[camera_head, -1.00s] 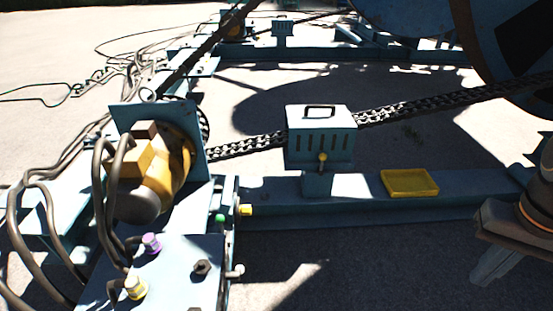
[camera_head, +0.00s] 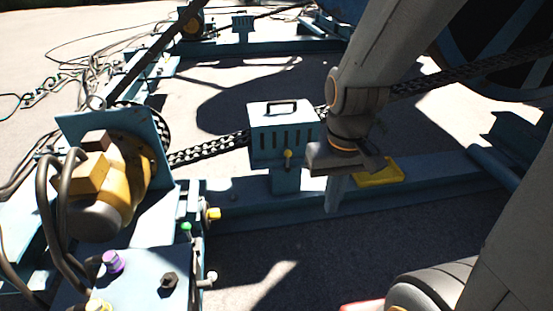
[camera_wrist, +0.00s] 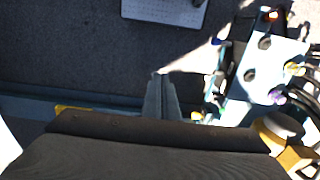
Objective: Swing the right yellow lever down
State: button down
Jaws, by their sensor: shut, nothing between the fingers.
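Two yellow-tipped parts show in the head view. One yellow knob (camera_head: 287,154) is on the front of the vented blue box. Another yellow knob (camera_head: 213,214) sticks out beside the control box, near a green knob (camera_head: 186,228). I cannot tell for sure which is the right yellow lever. My gripper (camera_head: 334,207) points down in front of the blue beam, to the right of both knobs and apart from them. Its fingers are closed and empty. In the wrist view my gripper (camera_wrist: 161,98) is shut, with a small yellow part (camera_wrist: 197,116) to its right.
A yellow tray (camera_head: 385,174) lies on the blue beam (camera_head: 245,192), partly behind my gripper. The vented box (camera_head: 283,135) stands on the beam, a chain (camera_head: 210,148) running behind it. A yellow motor (camera_head: 115,185) and control box (camera_head: 130,285) are at left.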

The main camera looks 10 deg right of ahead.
jog(key=w+f+n+t+b, duration=0.5)
jog(key=w+f+b, duration=0.7)
jog(key=w, duration=0.5)
jog(key=w+f+n+t+y+b, duration=0.1)
jog(key=w+f+n+t+b, duration=0.5)
jog(key=w, duration=1.1)
jog(key=w+a+f+n+t+y+b, duration=0.1)
jog(key=w+f+n+t+b, duration=0.5)
jog(key=w+f+n+b, duration=0.5)
jog(key=w+f+b, duration=0.6)
jog(key=f+b, duration=0.1)
jog(key=f, duration=0.1)
jog(key=shift+w+f+b, duration=0.15)
jog(key=shift+w+b, duration=0.15)
jog(key=shift+w, duration=0.1)
